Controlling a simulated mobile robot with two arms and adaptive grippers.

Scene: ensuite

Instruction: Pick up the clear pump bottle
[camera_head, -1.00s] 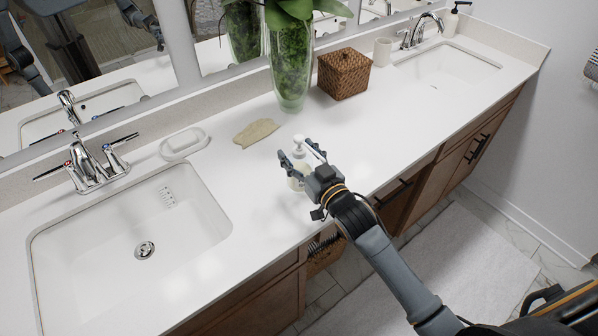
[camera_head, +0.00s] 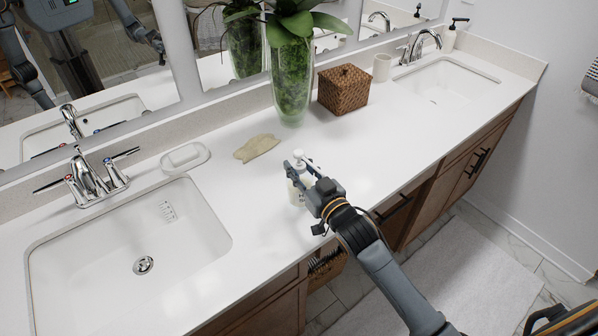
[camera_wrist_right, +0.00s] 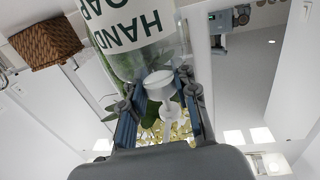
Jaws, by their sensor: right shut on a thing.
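The clear pump bottle (camera_head: 296,190) stands near the front edge of the white counter, with a white pump on top. In the right wrist view the bottle (camera_wrist_right: 140,45) shows large, with an upside-down white label reading HAND SOAP. My right gripper (camera_head: 301,170) is shut on the bottle, around its upper part just below the pump head. In the wrist view its fingers (camera_wrist_right: 160,95) are on both sides of the white pump collar. I cannot tell whether the bottle's base is off the counter. My left gripper is not directly in view.
A soap dish (camera_head: 185,158), a beige sponge-like piece (camera_head: 257,148), a plant vase (camera_head: 292,85), a wicker box (camera_head: 343,90) and a cup (camera_head: 382,67) stand behind. The left sink (camera_head: 120,255) is nearby; a dark-topped dispenser (camera_head: 450,38) is far right. The mirror borders the back.

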